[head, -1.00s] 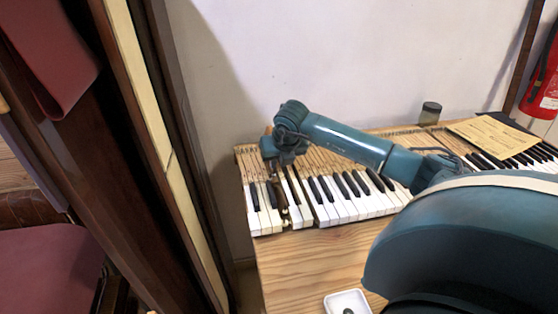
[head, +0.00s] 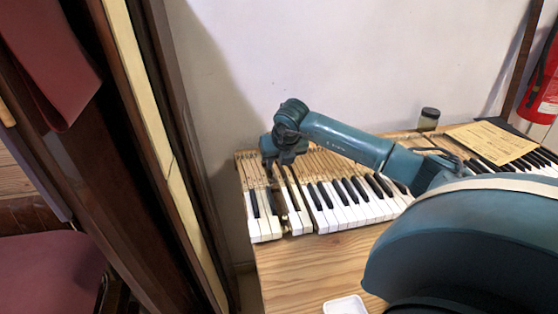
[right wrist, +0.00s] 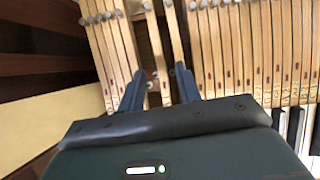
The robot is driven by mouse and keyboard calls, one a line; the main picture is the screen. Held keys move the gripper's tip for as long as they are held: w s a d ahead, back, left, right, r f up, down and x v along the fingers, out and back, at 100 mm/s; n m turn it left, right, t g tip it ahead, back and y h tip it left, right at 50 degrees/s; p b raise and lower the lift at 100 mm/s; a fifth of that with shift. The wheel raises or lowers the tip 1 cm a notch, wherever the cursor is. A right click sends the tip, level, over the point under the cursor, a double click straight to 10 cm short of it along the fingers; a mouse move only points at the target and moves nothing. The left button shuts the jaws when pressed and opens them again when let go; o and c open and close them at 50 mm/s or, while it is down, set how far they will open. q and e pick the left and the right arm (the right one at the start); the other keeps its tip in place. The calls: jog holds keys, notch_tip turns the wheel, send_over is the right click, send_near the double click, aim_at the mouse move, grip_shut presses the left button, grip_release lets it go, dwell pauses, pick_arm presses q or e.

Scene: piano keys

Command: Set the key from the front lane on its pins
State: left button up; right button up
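My right gripper (head: 276,164) hangs over the rear wooden part of the keyboard's left end (head: 262,205). In the right wrist view its two fingers (right wrist: 160,90) stand apart. A narrow wooden key stick (right wrist: 156,52) runs between them, with visible space at its sides, so the gripper looks open. Dark gaps (right wrist: 144,40) lie beside that stick. In the head view a dark gap (head: 281,207) in the row of keys sits below the gripper, and white keys (head: 299,221) stand to its right. I cannot tell whether the stick is seated on its pins. My left gripper is not in view.
A small white dish (head: 345,304) sits near the table's front edge. A dark jar (head: 429,118) and a yellowed sheet (head: 490,140) are at the back right. A wall is behind, and a dark wooden upright (head: 180,150) stands at left. Bare table (head: 305,265) lies before the keys.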

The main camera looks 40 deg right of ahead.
jog(key=shift+o, duration=0.9)
notch_tip(320, 180, up, 5)
jog(key=p, duration=0.3)
jog(key=shift+a+f, duration=0.1)
dwell(0.7)
